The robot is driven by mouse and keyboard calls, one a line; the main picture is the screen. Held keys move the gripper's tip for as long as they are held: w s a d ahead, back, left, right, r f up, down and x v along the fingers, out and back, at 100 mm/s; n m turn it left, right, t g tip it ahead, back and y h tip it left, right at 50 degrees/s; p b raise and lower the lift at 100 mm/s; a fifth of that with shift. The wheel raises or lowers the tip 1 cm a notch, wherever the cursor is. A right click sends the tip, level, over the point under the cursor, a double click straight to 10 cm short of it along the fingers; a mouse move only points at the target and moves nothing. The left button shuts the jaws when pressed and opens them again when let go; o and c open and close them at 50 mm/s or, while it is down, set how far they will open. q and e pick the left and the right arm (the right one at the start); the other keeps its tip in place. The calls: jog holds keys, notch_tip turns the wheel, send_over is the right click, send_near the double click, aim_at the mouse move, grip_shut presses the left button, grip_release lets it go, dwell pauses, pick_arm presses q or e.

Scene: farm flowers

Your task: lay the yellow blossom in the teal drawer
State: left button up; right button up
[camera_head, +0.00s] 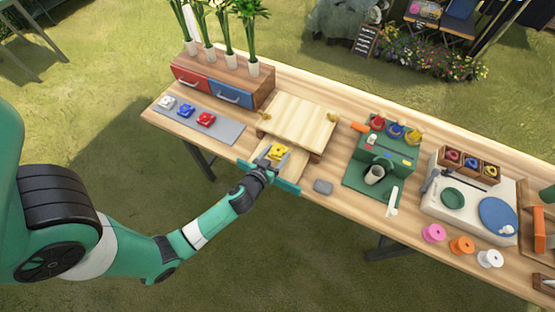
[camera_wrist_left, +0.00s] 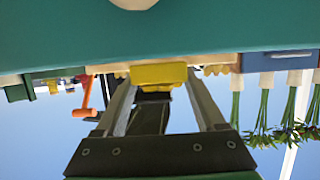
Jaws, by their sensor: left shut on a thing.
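The yellow blossom (camera_head: 278,151) is between the fingers of my left gripper (camera_head: 272,159), which is shut on it. It also shows as a yellow block in the left wrist view (camera_wrist_left: 158,73). The teal drawer (camera_head: 286,187) is pulled out from under a pale wooden top, and its teal front faces me. The gripper and blossom are over the drawer's open tray; I cannot tell whether the blossom touches its floor. In the left wrist view the teal drawer front (camera_wrist_left: 220,28) fills the top, with a pale round knob. My right gripper is not in view.
A grey mat (camera_head: 222,130) with white, blue and red blossoms lies left of the drawer. A cabinet with red and blue drawers (camera_head: 230,92) stands behind it.

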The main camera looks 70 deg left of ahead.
aim_at(277, 158)
pick_arm(q)
jog(key=shift+w+a+f+b, duration=0.15)
jog(key=shift+f+b, duration=0.35)
jog(key=shift+f, duration=0.4)
jog(key=shift+w+d+f+b, duration=0.1)
jog(key=shift+f+b, duration=0.35)
jog(key=shift+f, duration=0.45)
jog(key=shift+f, duration=0.15)
jog(key=o, duration=1.3)
